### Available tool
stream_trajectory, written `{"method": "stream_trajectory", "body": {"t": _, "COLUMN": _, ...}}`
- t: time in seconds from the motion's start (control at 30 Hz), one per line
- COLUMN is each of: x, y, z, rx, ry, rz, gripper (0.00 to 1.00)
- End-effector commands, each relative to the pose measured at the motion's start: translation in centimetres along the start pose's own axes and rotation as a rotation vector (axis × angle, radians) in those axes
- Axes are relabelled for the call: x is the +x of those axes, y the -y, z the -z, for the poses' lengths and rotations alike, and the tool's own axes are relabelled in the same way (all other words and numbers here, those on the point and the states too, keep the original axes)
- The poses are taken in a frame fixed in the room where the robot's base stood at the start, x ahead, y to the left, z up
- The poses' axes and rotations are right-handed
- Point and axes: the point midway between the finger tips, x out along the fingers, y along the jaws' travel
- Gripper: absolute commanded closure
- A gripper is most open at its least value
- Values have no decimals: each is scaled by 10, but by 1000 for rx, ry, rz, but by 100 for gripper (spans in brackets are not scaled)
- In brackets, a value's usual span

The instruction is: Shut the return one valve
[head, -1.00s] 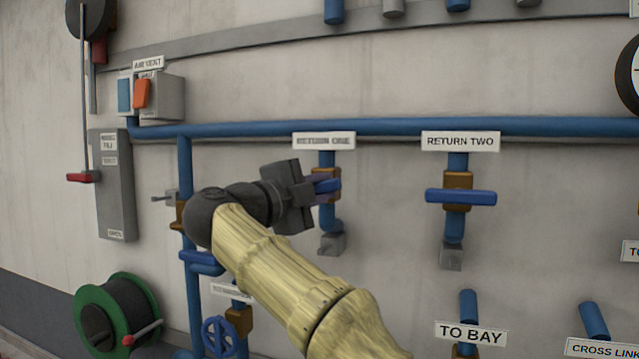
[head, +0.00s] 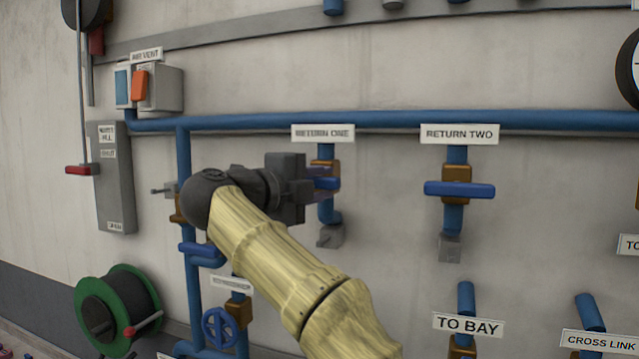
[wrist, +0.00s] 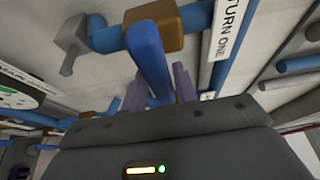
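The return one valve has a brown body (wrist: 155,25) and a blue lever handle (wrist: 152,65) on a blue pipe under the "RETURN ONE" label (head: 323,133). In the head view the handle (head: 328,184) lies crosswise to the vertical pipe, partly hidden by my gripper. My gripper (head: 322,184) is at the handle's left end. In the wrist view its two purple fingers (wrist: 160,90) stand apart on either side of the handle, which runs between them. The fingers look open; I cannot tell whether either touches the handle.
The return two valve (head: 459,189), with a similar crosswise blue handle, is to the right. A grey box with an orange switch (head: 140,86) is at upper left. A green hose reel (head: 118,310) and a blue handwheel (head: 218,330) are below. Bare wall separates the two return valves.

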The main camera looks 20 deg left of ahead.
Motion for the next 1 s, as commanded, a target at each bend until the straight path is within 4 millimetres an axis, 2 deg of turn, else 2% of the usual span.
{"method": "stream_trajectory", "body": {"t": 0.33, "x": 0, "y": 1, "z": 0, "rx": -1, "ry": 0, "rz": 3, "gripper": 58}}
{"method": "stream_trajectory", "body": {"t": 0.47, "x": -7, "y": 0, "z": 0, "rx": 0, "ry": 1, "rz": 3, "gripper": 58}}
{"method": "stream_trajectory", "body": {"t": 0.67, "x": -36, "y": -1, "z": 0, "rx": 1, "ry": 3, "rz": 3, "gripper": 58}}
{"method": "stream_trajectory", "body": {"t": 1.0, "x": -104, "y": 0, "z": -1, "rx": 0, "ry": 4, "rz": 2, "gripper": 58}}
